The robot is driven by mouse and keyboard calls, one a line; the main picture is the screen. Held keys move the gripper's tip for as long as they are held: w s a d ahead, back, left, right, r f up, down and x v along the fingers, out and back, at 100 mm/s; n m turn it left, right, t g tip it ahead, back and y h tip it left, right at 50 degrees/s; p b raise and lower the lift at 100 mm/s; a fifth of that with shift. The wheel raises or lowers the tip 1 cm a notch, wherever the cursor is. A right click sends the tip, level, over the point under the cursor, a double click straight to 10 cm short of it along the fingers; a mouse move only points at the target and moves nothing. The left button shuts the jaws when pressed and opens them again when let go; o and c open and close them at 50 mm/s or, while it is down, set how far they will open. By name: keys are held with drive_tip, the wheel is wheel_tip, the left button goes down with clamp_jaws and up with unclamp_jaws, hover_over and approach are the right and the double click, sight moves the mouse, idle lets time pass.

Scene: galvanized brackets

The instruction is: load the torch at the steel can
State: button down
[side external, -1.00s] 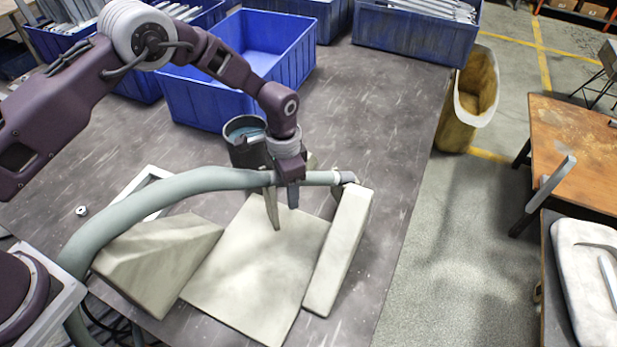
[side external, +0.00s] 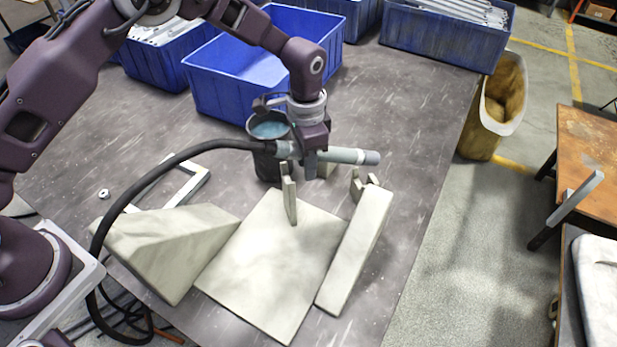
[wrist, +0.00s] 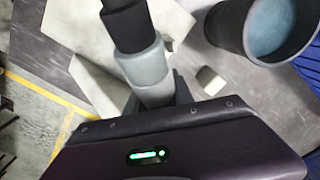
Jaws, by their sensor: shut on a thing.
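The torch (side external: 350,157) is a pale grey-green tube with a darker grey end at the right and a black cable (side external: 140,172) trailing left. My gripper (side external: 308,163) is shut on the torch, which lies nearly level. In the wrist view the torch (wrist: 145,65) runs up from my jaws to its black part. The dark steel can (side external: 265,166), bluish inside, stands upright behind my gripper, partly hidden by it. In the wrist view the can (wrist: 224,30) is at upper right, apart from the torch. A forked rest (side external: 357,186) stands below the torch's right end.
A pale plate (side external: 275,260), a long pale bar (side external: 355,250) and a wedge block (side external: 165,245) lie in front. An upright prong (side external: 290,200) stands by the plate. Blue bins (side external: 215,90) line the back. A small pale block (wrist: 210,82) lies near the can.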

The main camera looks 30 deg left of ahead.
drive_tip(key=r, duration=0.3)
drive_tip(key=shift+s+a, duration=0.2)
drive_tip(key=shift+a, duration=0.2)
drive_tip(key=s+a+r+n, duration=0.6)
drive_tip(key=s+a+n, duration=0.2)
drive_tip(key=s+a, duration=0.35)
drive_tip(key=a+f+m+y, duration=0.1)
drive_tip(key=a+m+y, duration=0.1)
drive_tip(key=a+m, duration=0.45)
drive_tip(key=w+a+r+m+t+y, duration=0.1)
drive_tip(key=w+a+r+m+y, duration=0.35)
drive_tip(key=w+r+y, duration=0.45)
drive_tip(key=w+d+f+y, duration=0.1)
drive_tip(key=w+d+f, duration=0.1)
drive_tip(key=d+f, duration=0.2)
drive_tip(key=shift+w+d+f+n+g, duration=0.2)
drive_tip(key=shift+w+f+n+g, duration=0.1)
drive_tip(key=shift+f, duration=0.45)
drive_tip(key=shift+f, duration=1.25)
idle(1.6)
